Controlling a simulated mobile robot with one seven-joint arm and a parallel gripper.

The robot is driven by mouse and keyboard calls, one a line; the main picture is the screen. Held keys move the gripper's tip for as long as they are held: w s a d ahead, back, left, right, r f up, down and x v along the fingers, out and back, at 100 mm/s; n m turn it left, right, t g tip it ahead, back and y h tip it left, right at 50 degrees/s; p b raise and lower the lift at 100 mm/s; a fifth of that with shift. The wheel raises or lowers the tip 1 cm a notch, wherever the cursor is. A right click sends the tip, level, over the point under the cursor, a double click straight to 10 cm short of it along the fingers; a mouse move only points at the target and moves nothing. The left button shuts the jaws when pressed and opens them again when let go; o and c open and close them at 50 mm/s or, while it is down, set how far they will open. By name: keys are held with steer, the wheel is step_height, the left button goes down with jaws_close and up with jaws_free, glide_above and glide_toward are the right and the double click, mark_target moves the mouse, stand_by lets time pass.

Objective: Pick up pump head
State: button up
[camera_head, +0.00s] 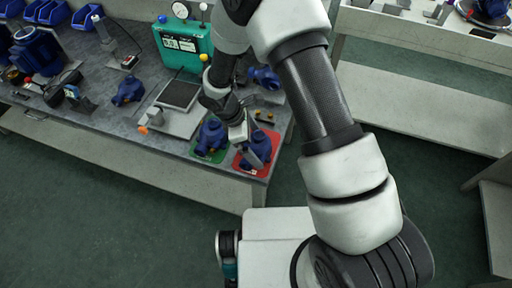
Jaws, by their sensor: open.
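A blue pump head (209,137) rests on a green tray near the bench's front edge. A second blue pump head (262,144) rests on a red tray (244,171) just to its right, partly hidden by my gripper. My gripper (249,146) points down over the red tray, very close to that second pump head; I cannot tell whether it touches it. It is open, and its fingertips are small and hard to make out. More blue pump parts lie at the back (264,77) and further left (128,91) on the bench.
A teal test unit (184,44) with a gauge stands at the back. A scale with a dark plate (179,95) is left of the trays. A large blue motor (36,51) and blue bins (88,16) fill the left. Open floor lies in front of the bench.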

steer(key=shift+d+f, duration=0.1)
steer(key=shift+f, duration=0.2)
steer(key=shift+r, duration=0.1)
steer(key=c, duration=1)
